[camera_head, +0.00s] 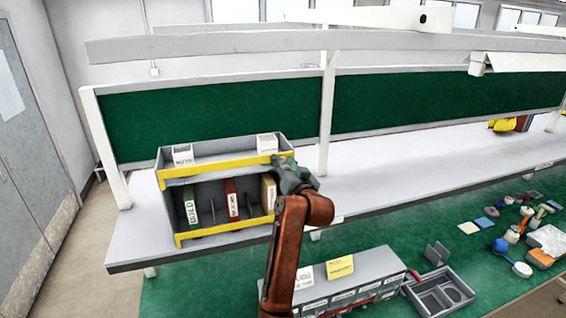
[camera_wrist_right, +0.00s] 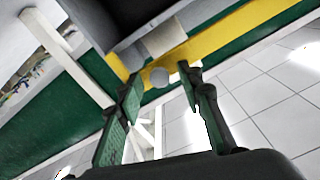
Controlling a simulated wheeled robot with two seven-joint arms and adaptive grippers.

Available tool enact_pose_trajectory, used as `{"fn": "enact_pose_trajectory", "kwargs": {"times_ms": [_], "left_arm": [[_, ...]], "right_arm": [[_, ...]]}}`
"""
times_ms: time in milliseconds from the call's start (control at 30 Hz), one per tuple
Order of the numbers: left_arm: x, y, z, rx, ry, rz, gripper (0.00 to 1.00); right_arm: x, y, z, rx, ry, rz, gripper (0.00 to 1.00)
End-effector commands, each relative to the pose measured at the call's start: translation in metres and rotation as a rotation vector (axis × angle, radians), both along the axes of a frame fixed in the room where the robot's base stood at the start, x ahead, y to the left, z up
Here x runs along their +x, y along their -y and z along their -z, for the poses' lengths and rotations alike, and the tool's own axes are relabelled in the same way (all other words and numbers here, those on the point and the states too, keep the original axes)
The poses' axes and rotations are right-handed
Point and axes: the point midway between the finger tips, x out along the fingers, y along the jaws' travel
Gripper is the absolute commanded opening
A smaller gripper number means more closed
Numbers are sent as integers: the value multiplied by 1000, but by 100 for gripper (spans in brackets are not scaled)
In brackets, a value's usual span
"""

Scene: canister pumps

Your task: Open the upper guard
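The grey two-tier rack (camera_head: 172,205) stands on the bench's shelf. The upper guard (camera_head: 215,168), a yellow bar, runs across the front of the upper tier. A second yellow bar (camera_head: 222,231) crosses the lower tier. My right gripper (camera_head: 283,166) is at the right end of the upper guard, in front of it. In the right wrist view my gripper (camera_wrist_right: 160,98) is open, its green-padded fingers apart. A round grey knob (camera_wrist_right: 160,77) shows between the fingertips by the yellow bar (camera_wrist_right: 215,40); contact cannot be told. My left gripper is out of view.
White boxes (camera_head: 182,155) sit on the upper tier; green, red and tan binders (camera_head: 190,205) stand in the lower one. A grey case (camera_head: 385,262), a tray (camera_head: 440,290) and small parts lie on the green bench.

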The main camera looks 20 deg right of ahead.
Motion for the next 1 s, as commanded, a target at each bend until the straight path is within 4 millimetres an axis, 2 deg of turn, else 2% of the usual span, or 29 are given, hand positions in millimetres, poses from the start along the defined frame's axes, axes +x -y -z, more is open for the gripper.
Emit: {"fn": "enact_pose_trajectory", "kwargs": {"times_ms": [67,500,1000], "left_arm": [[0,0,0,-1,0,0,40],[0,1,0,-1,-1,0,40],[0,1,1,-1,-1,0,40]], "right_arm": [[0,0,0,0,0,0,31],[0,0,0,0,0,0,1],[0,0,0,0,1,0,0]]}}
